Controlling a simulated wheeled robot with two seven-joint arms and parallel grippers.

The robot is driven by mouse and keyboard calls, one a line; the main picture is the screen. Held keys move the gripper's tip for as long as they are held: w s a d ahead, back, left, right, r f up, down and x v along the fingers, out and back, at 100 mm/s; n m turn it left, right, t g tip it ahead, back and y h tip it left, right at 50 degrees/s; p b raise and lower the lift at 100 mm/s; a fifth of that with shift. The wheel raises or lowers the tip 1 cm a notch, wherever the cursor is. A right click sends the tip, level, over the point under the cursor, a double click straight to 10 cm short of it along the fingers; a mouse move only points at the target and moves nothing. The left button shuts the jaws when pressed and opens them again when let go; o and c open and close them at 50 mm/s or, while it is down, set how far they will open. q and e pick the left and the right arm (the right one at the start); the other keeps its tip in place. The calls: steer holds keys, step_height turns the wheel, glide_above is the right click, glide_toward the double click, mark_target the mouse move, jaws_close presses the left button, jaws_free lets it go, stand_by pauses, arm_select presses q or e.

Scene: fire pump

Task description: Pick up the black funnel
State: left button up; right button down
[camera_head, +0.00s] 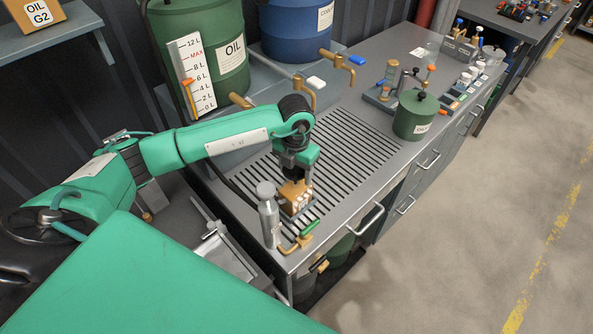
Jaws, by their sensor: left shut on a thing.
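My left gripper (295,173) points down over the front left part of the slotted bench top. It is shut on a small dark thing that looks like the black funnel, though the dark fingers hide most of its shape. Just below the fingers is a tan block (291,190) with several small white pieces (301,202) at its front side. I cannot tell whether the held thing touches the block. My right gripper is not in view.
A brass tap with a green handle (300,237) is at the bench's near edge. Green and blue drums (297,30) stand behind. A green can (416,115) stands right; the slotted grate (345,140) between is clear.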

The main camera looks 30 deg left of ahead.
mark_target(296, 169)
arm_select(q)
steer(key=shift+r, duration=0.1)
step_height(296, 169, up, 20)
steer(key=b, duration=0.5)
steer(key=shift+f, duration=0.25)
